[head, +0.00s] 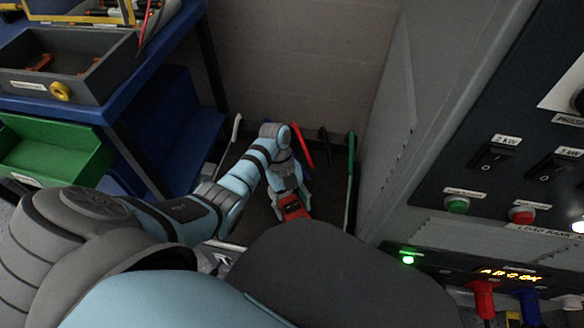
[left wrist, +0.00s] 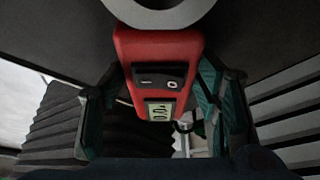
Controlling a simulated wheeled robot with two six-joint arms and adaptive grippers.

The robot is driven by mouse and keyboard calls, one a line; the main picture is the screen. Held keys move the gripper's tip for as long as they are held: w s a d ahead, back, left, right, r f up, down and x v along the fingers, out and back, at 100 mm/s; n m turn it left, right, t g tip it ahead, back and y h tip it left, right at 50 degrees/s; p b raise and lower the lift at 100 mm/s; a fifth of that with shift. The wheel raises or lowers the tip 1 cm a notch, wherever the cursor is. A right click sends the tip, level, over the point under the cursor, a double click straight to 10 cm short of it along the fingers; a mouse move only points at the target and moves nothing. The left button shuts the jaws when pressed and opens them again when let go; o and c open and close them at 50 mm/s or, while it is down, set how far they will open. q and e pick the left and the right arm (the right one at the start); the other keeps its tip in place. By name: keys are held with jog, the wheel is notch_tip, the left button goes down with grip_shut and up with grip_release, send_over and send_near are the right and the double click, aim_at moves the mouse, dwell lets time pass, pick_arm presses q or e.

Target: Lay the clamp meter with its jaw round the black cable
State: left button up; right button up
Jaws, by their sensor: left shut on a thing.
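The red clamp meter (head: 291,208) is held low in the gap between the blue bench and the grey cabinet. My left gripper (head: 290,198) is shut on it. In the left wrist view the meter's red body (left wrist: 160,52) lies between my two fingers, with its pale jaw at the top edge and its small display facing the camera. The black cable (head: 323,140) hangs in the gap, right of the red cable. The jaw is hidden in the head view, and I cannot tell how it lies to the black cable. My right gripper is not in view.
White (head: 234,136), red (head: 302,147) and green (head: 350,170) cables also stand in the gap. The blue bench (head: 180,30) with a grey bin (head: 60,85) and green bin (head: 75,160) is left. The grey cabinet (head: 395,120) with its switch panel bounds the right.

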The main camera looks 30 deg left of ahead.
aim_at(287, 200)
pick_arm(q)
jog(key=shift+f, duration=0.2)
jog(key=o, duration=1.5)
jog(key=v, duration=0.7)
jog(key=shift+w+a+r, duration=0.1)
jog(key=shift+r, duration=0.2)
jog(key=shift+f, duration=0.1)
